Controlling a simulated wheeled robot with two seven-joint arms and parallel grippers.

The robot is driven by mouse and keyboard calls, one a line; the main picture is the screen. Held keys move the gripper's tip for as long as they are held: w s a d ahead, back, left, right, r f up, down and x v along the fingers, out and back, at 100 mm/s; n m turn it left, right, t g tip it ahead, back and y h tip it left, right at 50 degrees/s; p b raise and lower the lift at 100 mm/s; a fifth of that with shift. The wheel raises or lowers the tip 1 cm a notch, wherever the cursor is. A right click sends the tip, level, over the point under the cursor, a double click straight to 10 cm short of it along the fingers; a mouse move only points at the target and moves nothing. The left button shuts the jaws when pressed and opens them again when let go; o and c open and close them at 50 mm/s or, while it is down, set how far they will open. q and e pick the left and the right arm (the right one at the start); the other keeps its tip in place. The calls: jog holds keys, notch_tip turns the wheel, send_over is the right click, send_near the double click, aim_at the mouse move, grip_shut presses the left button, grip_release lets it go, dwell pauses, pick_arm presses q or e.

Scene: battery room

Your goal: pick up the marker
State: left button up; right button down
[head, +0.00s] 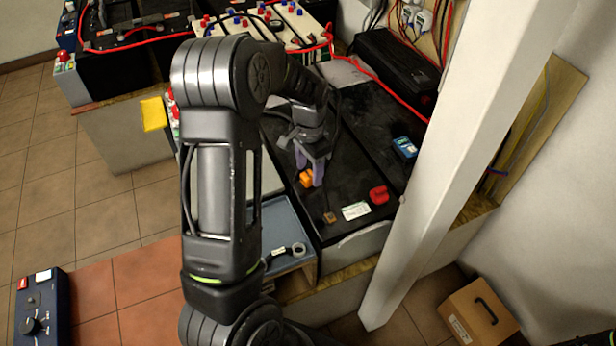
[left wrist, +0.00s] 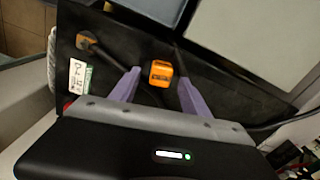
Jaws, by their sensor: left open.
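I cannot clearly make out a marker in either view. My left gripper (head: 311,174) has purple fingers, is open, and points down over the long black battery case (head: 340,180). A small orange block (head: 306,179) lies on that case by the fingertips. In the left wrist view the same orange block (left wrist: 161,74) shows in the gap between the spread fingers of my left gripper (left wrist: 158,80). I cannot tell whether a finger touches it. My right gripper is not in view.
A red piece (head: 379,195), a white label (head: 355,211) and a small brown block (head: 330,217) are on the case near the gripper. A blue meter (head: 405,147) lies further right. A white post (head: 450,150) stands right of the case. A blue tray (head: 285,222) sits left.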

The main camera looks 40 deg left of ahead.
pick_arm(q)
notch_tip(320, 180, down, 2)
jog(key=shift+f, duration=0.1)
jog(key=shift+c, duration=0.5)
grip_shut()
dwell(0.5)
